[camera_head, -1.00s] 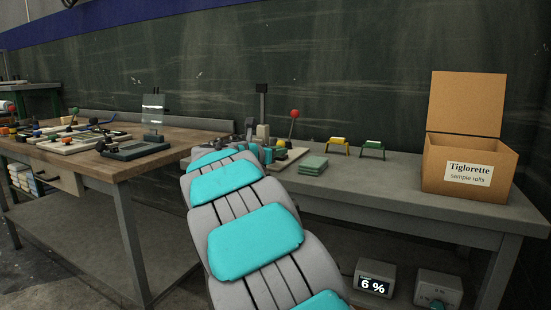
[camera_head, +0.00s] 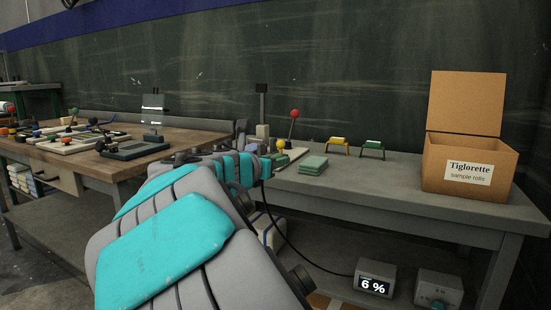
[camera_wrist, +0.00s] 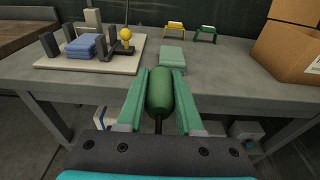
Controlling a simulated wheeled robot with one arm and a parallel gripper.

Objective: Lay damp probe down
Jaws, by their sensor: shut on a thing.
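The damp probe (camera_wrist: 160,91) is a dark green rounded handle with a black lead below it. In the wrist view my gripper (camera_wrist: 160,76) is shut on it, one green finger on each side. The probe appears in front of the bench's front edge; its height above the top is hard to tell. In the head view my arm hides the gripper and probe. A black cable (camera_head: 289,239) runs from near my wrist to the meter (camera_head: 375,279) reading 6 %, on the lower shelf.
The grey bench (camera_head: 400,197) holds green pads (camera_head: 313,165), a yellow stand (camera_head: 338,146), a green stand (camera_head: 372,149) and a cardboard box (camera_head: 469,171). In the wrist view a pale board (camera_wrist: 60,64) carries blue folded cloth (camera_wrist: 87,46) and posts. Bench top between pads and box is clear.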

